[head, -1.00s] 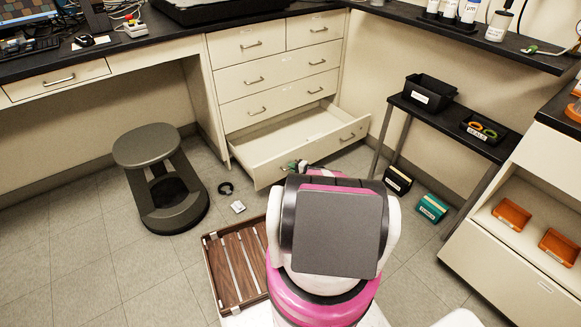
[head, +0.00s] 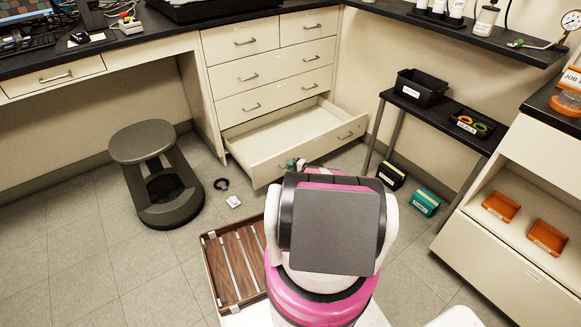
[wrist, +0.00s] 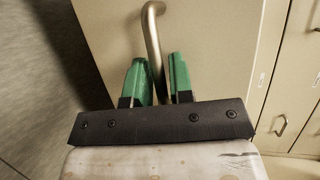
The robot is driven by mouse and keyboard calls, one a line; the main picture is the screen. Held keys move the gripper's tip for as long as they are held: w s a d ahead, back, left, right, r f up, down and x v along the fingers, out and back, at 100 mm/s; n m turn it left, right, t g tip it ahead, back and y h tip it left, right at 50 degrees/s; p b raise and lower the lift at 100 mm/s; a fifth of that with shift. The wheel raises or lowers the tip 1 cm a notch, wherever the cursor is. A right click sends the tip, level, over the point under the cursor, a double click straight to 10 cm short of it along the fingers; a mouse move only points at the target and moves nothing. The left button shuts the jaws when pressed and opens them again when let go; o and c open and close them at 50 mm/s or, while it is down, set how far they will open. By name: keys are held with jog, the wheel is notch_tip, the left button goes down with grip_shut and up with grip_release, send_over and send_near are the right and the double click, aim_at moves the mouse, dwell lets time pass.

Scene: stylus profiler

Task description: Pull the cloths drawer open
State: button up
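The bottom drawer (head: 305,158) of the cream cabinet stands well pulled out, and its inside looks empty. I cannot read a label on it that says cloths. It has two metal handles; the right one (head: 345,135) is free. My gripper (head: 297,164) is at the left end of the drawer front, partly hidden behind my arm in the head view. In the wrist view, its green fingers (wrist: 160,80) stand on either side of the curved metal left handle (wrist: 152,30), close against it.
A grey stool (head: 155,175) stands left of the drawer. A wooden slatted tray (head: 208,265), a black ring (head: 221,184) and a small white item (head: 233,202) lie on the floor. Two small boxes, one black (head: 390,176) and one teal (head: 425,202), are to the right.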

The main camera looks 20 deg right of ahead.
jog(key=v, duration=1)
jog(key=shift+s+d, duration=0.2)
jog(key=shift+s, duration=0.15)
jog(key=s+a+r+n+g, duration=0.2)
jog(key=a+r+n+g, duration=0.25)
jog(key=a+r, duration=0.6)
jog(key=s+a+r+n+g, duration=0.25)
jog(key=a+r+g, duration=0.35)
jog(key=a, duration=0.7)
jog(key=s+a+r+n+g+h, duration=0.1)
jog(key=s+a+r+h, duration=0.3)
jog(key=r, duration=0.5)
jog(key=s+a+r+n+g+h, duration=0.1)
jog(key=s+a+r+n+h, duration=0.3)
jog(key=s+a+r, duration=0.5)
jog(key=shift+s+r+h, duration=0.2)
jog(key=shift+r+h, duration=0.15)
jog(key=shift+h, duration=0.05)
